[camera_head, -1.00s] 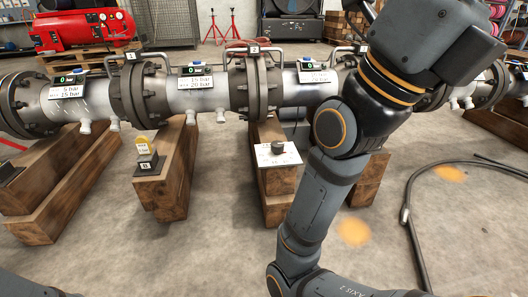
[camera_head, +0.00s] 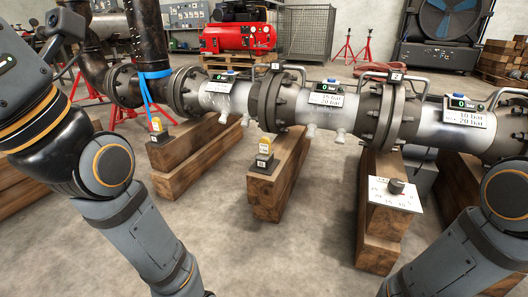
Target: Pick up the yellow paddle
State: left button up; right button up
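My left arm rises along the left edge, well apart from both. Its end is at the upper left, and I cannot make out its fingers. Only a lower part of my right arm shows at the right edge; its gripper is out of view.
A blue strap (camera_head: 152,88) hangs around a dark vertical pipe. A white card with a black knob (camera_head: 396,186) sits on the right beam (camera_head: 380,235). Floor between the beams (camera_head: 215,215) is clear.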

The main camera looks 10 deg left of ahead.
aim_at(158, 130)
jog(key=j+u, duration=0.15)
jog(key=j, duration=0.45)
jog(key=i+j+u, duration=0.2)
jog(key=j, duration=0.35)
jog(key=j+u, duration=0.15)
jog(key=j, duration=0.45)
